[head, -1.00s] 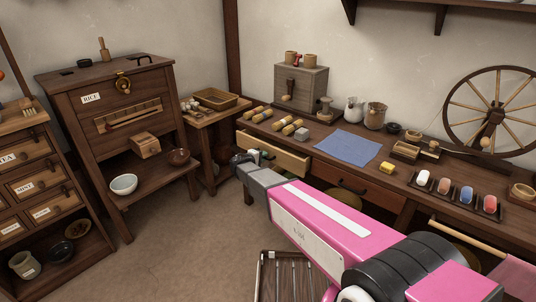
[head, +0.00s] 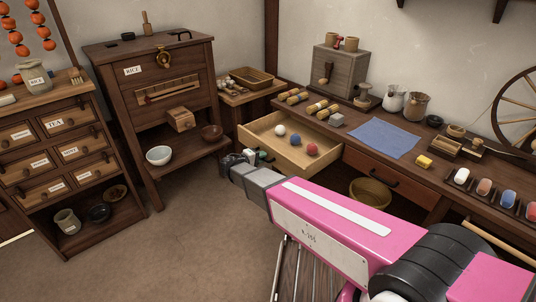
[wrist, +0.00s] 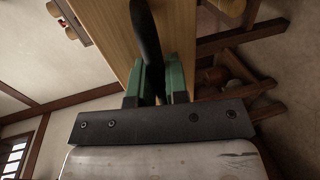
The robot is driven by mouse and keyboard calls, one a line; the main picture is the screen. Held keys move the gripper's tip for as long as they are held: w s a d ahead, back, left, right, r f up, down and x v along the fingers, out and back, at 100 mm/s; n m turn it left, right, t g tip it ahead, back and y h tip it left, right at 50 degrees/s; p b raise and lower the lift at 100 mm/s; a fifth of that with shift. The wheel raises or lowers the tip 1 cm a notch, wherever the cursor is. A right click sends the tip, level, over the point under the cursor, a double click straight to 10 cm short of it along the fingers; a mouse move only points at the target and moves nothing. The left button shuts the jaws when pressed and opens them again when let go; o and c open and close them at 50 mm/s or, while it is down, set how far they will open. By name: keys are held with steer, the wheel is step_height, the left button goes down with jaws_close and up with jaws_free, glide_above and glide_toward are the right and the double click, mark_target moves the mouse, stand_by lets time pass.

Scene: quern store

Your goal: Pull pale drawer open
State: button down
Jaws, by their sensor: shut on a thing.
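The pale drawer (head: 283,164) stands well out from the long dark bench in the head view. My gripper (head: 251,158) is at the drawer's front, partly hidden by my own wrist. In the wrist view the pale drawer front (wrist: 178,35) fills the upper middle. There the green fingers of my gripper (wrist: 160,84) are closed on both sides of the dark drawer handle (wrist: 146,40).
A second, reddish drawer (head: 376,177) under the bench is shut. A basket (head: 370,192) sits below it. The rice cabinet (head: 160,95), with a white bowl (head: 159,155) on its low shelf, stands to the left. Open floor lies between it and my arm.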

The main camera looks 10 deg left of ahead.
steer(key=shift+s+a, duration=0.3)
steer(key=shift+s, duration=0.05)
steer(key=c, duration=1.1)
jaws_free()
steer(key=shift+c, duration=0.2)
steer(key=v, duration=1)
steer(key=shift+s+a, duration=0.25)
steer(key=shift+s, duration=0.05)
